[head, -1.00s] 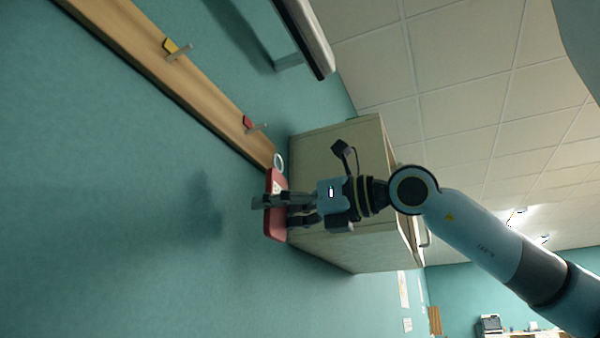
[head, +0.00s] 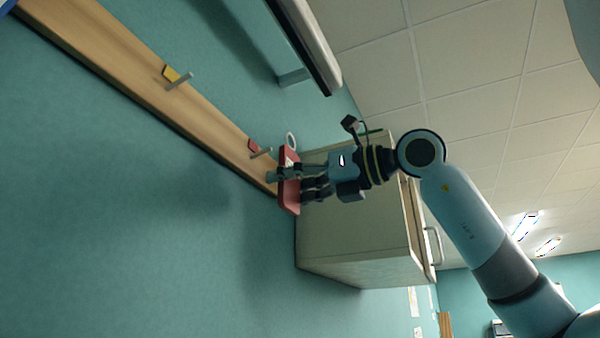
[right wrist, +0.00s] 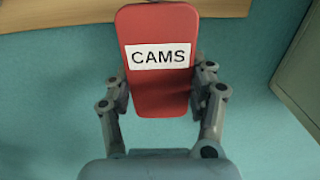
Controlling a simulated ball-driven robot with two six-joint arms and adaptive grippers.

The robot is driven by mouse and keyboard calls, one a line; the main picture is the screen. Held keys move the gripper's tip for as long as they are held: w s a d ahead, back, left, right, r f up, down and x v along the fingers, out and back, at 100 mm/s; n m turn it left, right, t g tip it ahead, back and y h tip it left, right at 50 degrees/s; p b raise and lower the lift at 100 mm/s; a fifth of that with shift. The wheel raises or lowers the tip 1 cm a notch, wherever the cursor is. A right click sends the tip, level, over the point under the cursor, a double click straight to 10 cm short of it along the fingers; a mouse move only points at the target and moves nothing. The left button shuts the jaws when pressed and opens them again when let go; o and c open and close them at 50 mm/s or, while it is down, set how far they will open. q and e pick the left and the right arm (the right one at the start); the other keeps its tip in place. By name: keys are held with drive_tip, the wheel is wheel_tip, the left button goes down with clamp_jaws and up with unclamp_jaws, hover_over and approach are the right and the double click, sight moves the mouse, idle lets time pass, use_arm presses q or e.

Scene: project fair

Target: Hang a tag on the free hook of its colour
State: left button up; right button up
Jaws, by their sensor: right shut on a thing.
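A red tag (right wrist: 158,88) with a white label reading "CAMS" is held in my right gripper (head: 287,184). The tag also shows in the head view (head: 289,198), with a pale ring (head: 291,141) at its upper end. The fingers close on its sides. A wooden rail (head: 110,70) on the wall carries a hook with a red patch (head: 262,153) and a hook with a yellow patch (head: 181,81). Both pegs look bare. The tag is close to the red hook, to its right and lower, and apart from it. My left gripper is out of view.
A beige cabinet (head: 350,240) stands just behind and right of my right gripper. A pale shelf-like unit (head: 309,45) juts out at the top. A blue patch shows at the rail's top left end (head: 6,6). The teal wall below the rail is clear.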

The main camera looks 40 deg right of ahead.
sight(239, 202)
drive_tip(key=shift+p+x, duration=2.55)
drive_tip(key=shift+x, duration=0.25)
drive_tip(key=shift+w+a+f, duration=0.25)
drive_tip(key=shift+w+f, duration=0.25)
drive_tip(key=shift+f, duration=0.25)
drive_tip(key=o, duration=0.9)
drive_tip(key=shift+r, duration=0.1)
